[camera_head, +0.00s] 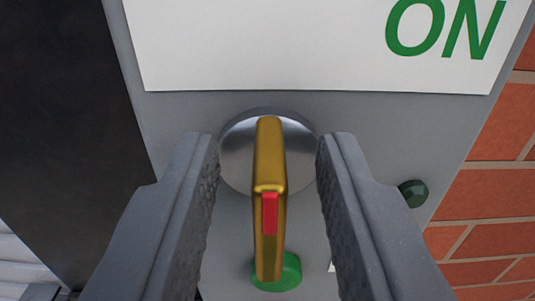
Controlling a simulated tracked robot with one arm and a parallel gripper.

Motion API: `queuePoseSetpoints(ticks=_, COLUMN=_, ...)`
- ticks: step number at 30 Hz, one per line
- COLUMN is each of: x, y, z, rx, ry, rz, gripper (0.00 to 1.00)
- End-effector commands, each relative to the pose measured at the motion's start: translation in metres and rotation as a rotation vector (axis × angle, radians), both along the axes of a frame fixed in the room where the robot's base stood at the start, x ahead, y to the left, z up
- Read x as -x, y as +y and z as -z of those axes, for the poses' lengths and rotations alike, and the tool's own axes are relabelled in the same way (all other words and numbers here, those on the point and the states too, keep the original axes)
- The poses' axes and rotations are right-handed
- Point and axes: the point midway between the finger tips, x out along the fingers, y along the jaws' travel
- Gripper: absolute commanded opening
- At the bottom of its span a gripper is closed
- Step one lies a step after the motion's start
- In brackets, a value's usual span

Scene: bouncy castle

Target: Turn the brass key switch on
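The brass key switch (268,205) stands upright in the picture on a round silver disc (237,150) on a grey panel. A red mark sits on the key's face. The key's lower end overlaps a green round spot (289,275) on the panel. My gripper (268,155) is open, with one finger on each side of the key and a gap on both sides. A white sign (260,45) above carries green "ON" lettering at its right; the rest of the sign is out of view.
A dark green round knob or lamp (413,193) sits on the panel to the right of my right finger. A red brick wall (495,215) is at the right. A dark surface (60,120) fills the left side.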

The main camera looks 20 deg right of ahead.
Motion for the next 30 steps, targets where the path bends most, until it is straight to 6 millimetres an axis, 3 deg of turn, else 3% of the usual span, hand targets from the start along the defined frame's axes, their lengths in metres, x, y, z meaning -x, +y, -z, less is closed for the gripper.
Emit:
queuePoseSetpoints(ticks=6, x=-0.0002, y=-0.0001, z=-0.0001, rx=0.000, ry=0.000, rz=0.000, gripper=0.30)
queuePoseSetpoints(ticks=10, x=-0.0001, y=-0.0001, z=-0.0001, rx=0.000, ry=0.000, rz=0.000, gripper=0.00)
queuePoseSetpoints(ticks=22, x=0.0007, y=-0.0027, z=0.0005, rx=-0.034, ry=-0.011, rz=0.003, gripper=0.00)
queuePoseSetpoints(ticks=30, x=0.0013, y=-0.0040, z=0.0013, rx=-0.189, ry=-0.058, rz=0.002, gripper=0.00)
